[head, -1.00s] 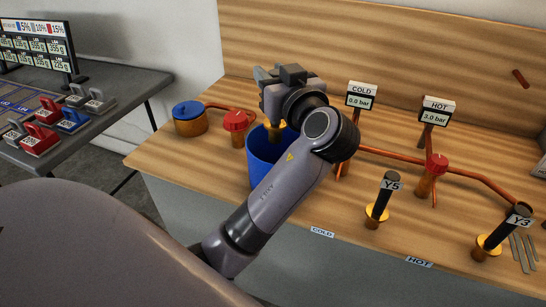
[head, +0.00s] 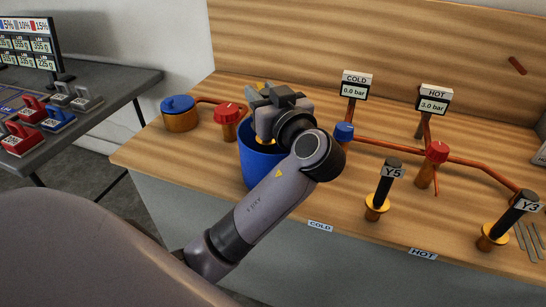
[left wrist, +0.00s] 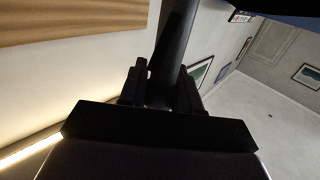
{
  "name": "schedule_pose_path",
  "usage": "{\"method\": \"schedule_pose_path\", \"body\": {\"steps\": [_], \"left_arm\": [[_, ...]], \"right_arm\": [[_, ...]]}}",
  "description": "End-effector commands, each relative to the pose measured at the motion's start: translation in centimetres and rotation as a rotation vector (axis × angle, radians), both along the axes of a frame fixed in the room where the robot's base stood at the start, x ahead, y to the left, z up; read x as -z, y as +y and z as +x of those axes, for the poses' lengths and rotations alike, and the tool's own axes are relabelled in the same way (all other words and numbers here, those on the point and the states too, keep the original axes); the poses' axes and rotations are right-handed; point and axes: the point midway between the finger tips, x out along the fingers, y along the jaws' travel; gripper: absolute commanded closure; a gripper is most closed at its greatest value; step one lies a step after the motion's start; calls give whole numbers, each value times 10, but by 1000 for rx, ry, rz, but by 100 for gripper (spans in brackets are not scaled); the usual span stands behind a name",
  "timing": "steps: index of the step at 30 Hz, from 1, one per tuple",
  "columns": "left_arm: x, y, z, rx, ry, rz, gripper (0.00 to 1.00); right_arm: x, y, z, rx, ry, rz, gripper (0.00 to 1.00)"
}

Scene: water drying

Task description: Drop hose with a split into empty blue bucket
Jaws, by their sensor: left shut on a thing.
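My left gripper (head: 262,98) is above the blue bucket (head: 259,168), near its back rim. It is shut on a dark hose (left wrist: 173,45), which shows as a cylinder between the fingers (left wrist: 160,90) in the left wrist view. In the head view, a brass-yellow part (head: 265,125) shows under the gripper and reaches down to the bucket's mouth. My arm hides much of the bucket's right side. I cannot see a split. Two more black hoses with brass collars stand upright on the bench, Y5 (head: 386,183) and Y3 (head: 507,219). My right gripper is not in view.
A red valve cap (head: 228,113) and a blue-lidded brass pot (head: 180,113) stand left of the bucket.

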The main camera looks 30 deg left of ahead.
Motion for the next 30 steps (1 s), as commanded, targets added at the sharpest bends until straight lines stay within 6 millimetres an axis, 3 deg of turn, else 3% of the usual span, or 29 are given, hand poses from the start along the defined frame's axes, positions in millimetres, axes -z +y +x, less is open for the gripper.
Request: {"method": "schedule_pose_path", "body": {"steps": [4,5,7,17,30], "left_arm": [[-1,0,0,0,-1,1,100],[-1,0,0,0,-1,1,61],[-1,0,0,0,-1,1,38],[0,-2,-1,1,1,0,38],[1,-54,-33,2,1,-2,38]], "right_arm": [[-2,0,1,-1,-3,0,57],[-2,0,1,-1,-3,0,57],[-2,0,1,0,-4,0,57],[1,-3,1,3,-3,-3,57],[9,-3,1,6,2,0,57]]}}
